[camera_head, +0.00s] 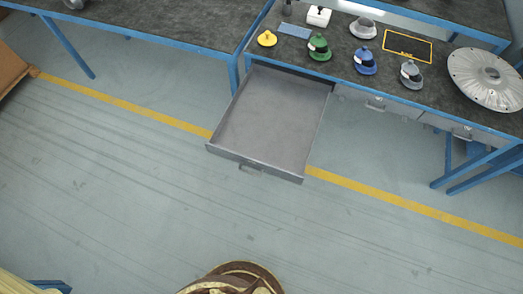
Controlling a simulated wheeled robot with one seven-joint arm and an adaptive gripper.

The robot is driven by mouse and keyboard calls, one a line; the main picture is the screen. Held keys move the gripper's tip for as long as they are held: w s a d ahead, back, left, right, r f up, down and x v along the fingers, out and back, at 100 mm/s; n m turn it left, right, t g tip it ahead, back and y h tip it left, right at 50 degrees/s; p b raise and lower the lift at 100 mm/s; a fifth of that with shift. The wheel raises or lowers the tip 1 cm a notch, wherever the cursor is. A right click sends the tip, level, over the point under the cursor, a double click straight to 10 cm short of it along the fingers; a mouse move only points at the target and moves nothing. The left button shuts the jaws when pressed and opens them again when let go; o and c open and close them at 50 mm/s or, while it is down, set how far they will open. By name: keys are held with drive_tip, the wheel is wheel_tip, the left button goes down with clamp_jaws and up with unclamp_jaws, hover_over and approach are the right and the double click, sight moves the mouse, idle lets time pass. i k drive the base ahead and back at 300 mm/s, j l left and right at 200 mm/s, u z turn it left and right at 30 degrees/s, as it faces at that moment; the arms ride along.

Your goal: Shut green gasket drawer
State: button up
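A grey drawer (270,118) is pulled far out from under the left end of the workbench, and its inside looks empty. Its front panel (253,163) faces the bottom of the picture, with a small grey handle (250,169) at its middle. I see no green on this drawer. A green domed part (319,47) stands on the bench top above the drawer's back end. My gripper is not in view.
Two other drawers, one in the middle (375,104) and one at right (462,132), look shut. The blue-framed bench (440,98) carries yellow, blue and grey parts and a large silver disc (487,78). The floor (150,190) before the open drawer is clear.

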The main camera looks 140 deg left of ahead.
sight(270, 123)
drive_tip(key=u, duration=4.4)
drive_tip(key=i, duration=0.05)
